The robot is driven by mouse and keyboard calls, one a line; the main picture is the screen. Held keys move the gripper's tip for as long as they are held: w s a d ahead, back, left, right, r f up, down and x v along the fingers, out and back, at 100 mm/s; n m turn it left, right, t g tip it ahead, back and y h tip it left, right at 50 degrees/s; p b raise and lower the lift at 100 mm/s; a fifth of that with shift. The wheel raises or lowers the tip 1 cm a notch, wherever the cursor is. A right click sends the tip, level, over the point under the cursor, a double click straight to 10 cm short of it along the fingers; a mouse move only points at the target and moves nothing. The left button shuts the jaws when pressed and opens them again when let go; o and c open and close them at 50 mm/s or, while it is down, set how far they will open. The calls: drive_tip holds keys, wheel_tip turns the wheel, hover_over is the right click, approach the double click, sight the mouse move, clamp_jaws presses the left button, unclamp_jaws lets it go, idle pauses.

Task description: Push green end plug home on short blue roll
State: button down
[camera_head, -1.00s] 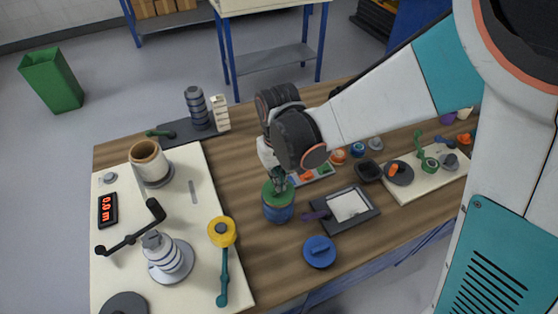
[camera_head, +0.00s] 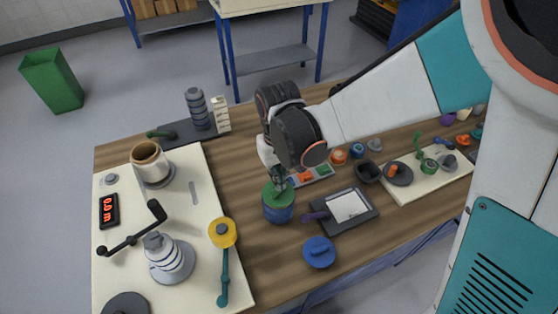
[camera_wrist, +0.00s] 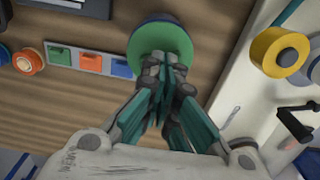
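The short blue roll (camera_head: 278,214) stands upright on the wooden bench, with the green end plug (camera_head: 270,190) sitting on its top. In the wrist view the plug (camera_wrist: 150,38) is a round green disc with a thin blue rim around it. My gripper (camera_head: 279,179) points down over the plug, its fingertips at or just above the middle of the disc. In the wrist view its fingers (camera_wrist: 167,64) are together, with nothing seen between them. They hide the plug's centre, so I cannot tell whether they touch it. How deep the plug sits is unclear.
A blue plug with a handle (camera_head: 319,252) and a dark framed tray (camera_head: 368,212) lie close right of the roll. A strip of coloured blocks (camera_head: 306,177) is behind. A yellow-ended tool (camera_head: 222,233) lies left on the pale board (camera_head: 205,270).

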wheel_tip(320, 180, up, 6)
drive_tip(key=p, duration=0.4)
drive_tip(key=shift+r, duration=0.25)
idle(0.4)
